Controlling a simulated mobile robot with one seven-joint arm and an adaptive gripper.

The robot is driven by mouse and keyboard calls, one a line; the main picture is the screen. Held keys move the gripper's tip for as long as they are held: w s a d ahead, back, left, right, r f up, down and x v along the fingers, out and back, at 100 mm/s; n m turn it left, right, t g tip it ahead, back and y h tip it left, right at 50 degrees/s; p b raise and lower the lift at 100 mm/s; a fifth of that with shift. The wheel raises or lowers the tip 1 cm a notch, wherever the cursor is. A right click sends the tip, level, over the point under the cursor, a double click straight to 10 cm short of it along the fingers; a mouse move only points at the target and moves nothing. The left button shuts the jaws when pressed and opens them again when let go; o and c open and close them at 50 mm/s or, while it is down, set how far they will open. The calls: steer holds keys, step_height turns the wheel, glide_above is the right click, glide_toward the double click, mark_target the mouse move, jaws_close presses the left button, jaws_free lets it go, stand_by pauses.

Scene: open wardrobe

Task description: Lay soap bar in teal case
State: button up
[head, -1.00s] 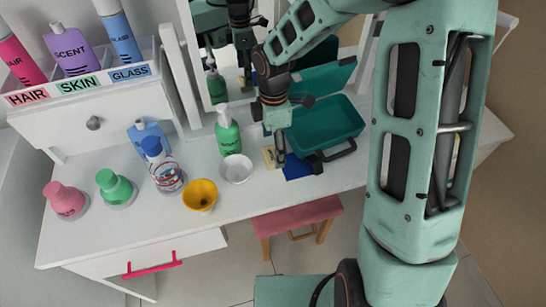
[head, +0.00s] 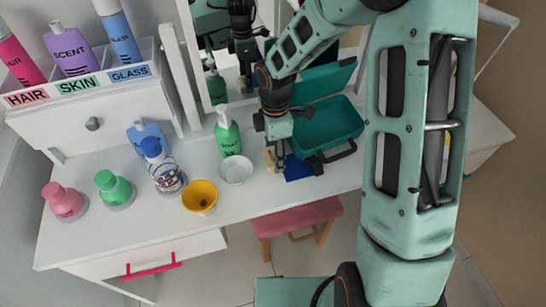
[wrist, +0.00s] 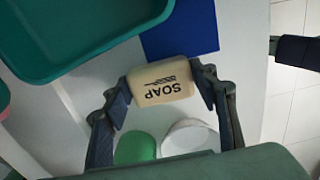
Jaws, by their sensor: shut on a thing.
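The soap bar (wrist: 160,82) is cream with black "SOAP" lettering. In the wrist view my gripper (wrist: 161,88) is shut on it, one finger at each end. In the head view my gripper (head: 275,155) is low over the white table, and the soap bar (head: 269,158) shows only in part beside the fingers. The teal case (head: 328,124) stands open to the right of my gripper, its lid tilted up behind. Its tray also fills the upper left of the wrist view (wrist: 70,68), apart from the soap. I cannot tell whether the soap touches the table.
A blue square (head: 300,168) lies in front of the case. A white bowl (head: 236,170) and a green bottle (head: 228,133) stand left of my gripper. A yellow cup (head: 200,196) and several bottles are farther left. A mirror stands behind.

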steer(key=shift+r, duration=0.55)
step_height(320, 180, up, 2)
steer(key=shift+r+p, duration=0.25)
steer(key=shift+p, duration=0.1)
steer(key=s+d+r+p, duration=0.3)
steer(key=s+r, duration=0.7)
steer(key=s, duration=0.4)
steer(key=w+d+r+m+p, duration=0.3)
steer(key=w+m, duration=0.4)
steer(key=m, duration=0.3)
steer(key=w+d+r+m+p, duration=0.3)
steer(key=w+d+m+p, duration=0.3)
steer(key=m, duration=0.5)
steer(key=shift+w+d+r+p, duration=0.2)
steer(key=shift+w+r+p, duration=0.1)
steer(key=shift+w+p, duration=0.45)
steer(key=shift+s, duration=0.15)
